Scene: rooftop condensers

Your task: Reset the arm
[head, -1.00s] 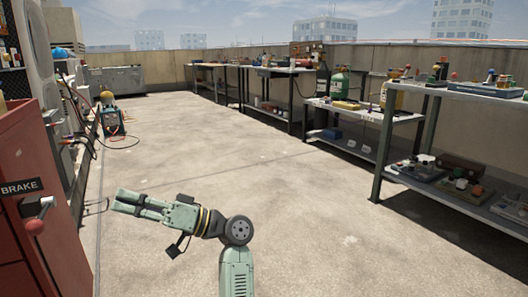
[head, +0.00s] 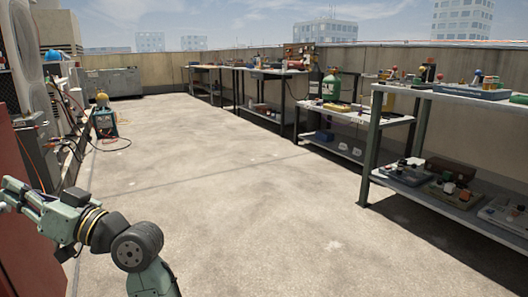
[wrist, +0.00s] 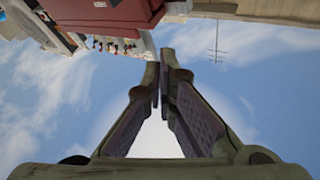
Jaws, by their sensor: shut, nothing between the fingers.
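My gripper (head: 12,193) is at the lower left of the head view, held out level toward the left edge. Its fingertips lie near that edge, in front of a red cabinet (head: 28,252) in the picture. In the wrist view my gripper (wrist: 160,75) shows both fingers converging, with the tips together and nothing between them. Sky fills most of the background there. The red cabinet also shows upside down at the top of the wrist view (wrist: 110,14). My arm bends at a dark round joint at the bottom left of the head view.
Workbenches with tools and parts line the right side, including a near two-level bench (head: 455,97). A green gas cylinder (head: 331,86) stands by the benches. A teal machine (head: 105,122) with hoses stands at left. The concrete floor (head: 220,180) between is clear.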

